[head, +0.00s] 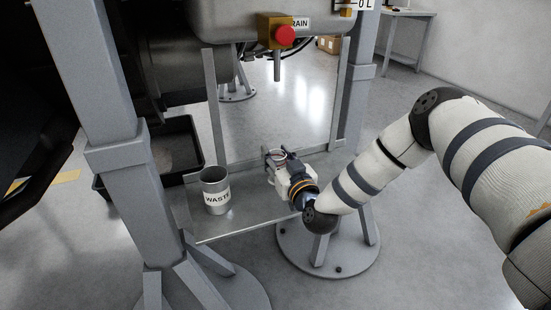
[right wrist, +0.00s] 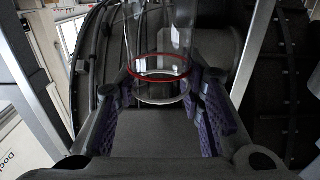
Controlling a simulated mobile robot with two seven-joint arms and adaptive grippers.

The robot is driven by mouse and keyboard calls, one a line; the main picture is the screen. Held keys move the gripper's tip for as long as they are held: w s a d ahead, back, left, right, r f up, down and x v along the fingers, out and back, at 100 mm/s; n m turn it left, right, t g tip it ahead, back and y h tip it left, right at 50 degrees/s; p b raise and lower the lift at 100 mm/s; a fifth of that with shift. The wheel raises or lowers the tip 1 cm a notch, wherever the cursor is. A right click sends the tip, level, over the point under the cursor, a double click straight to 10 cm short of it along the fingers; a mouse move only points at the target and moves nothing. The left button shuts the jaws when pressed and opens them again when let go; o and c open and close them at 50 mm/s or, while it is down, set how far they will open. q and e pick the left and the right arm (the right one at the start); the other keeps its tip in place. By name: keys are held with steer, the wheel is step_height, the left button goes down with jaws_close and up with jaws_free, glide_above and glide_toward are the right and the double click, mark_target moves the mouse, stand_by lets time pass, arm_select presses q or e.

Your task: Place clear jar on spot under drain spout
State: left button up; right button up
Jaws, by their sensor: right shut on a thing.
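The clear jar (head: 277,154) is in my right gripper (head: 281,161), low above or on the grey shelf; I cannot tell whether it touches. In the right wrist view the jar (right wrist: 160,88), with a red ring around it, sits between the purple-padded fingers of the right gripper (right wrist: 160,100). The drain spout (head: 277,68) is a short metal pipe under a brass-coloured block with a red knob (head: 284,37). The jar appears below it in the picture. No marked spot shows. My left gripper is out of view.
A metal can labelled WASTE (head: 214,190) stands on the shelf (head: 245,215), left of the jar. Grey stand posts (head: 108,100) flank the area. A black tray (head: 178,135) lies on the floor at left. The front of the shelf is bare.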

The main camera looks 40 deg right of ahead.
steer(key=shift+r, duration=0.1)
steer(key=shift+f, duration=0.65)
steer(key=o, duration=1.1)
steer(key=shift+c, duration=0.2)
steer(key=shift+r, duration=0.15)
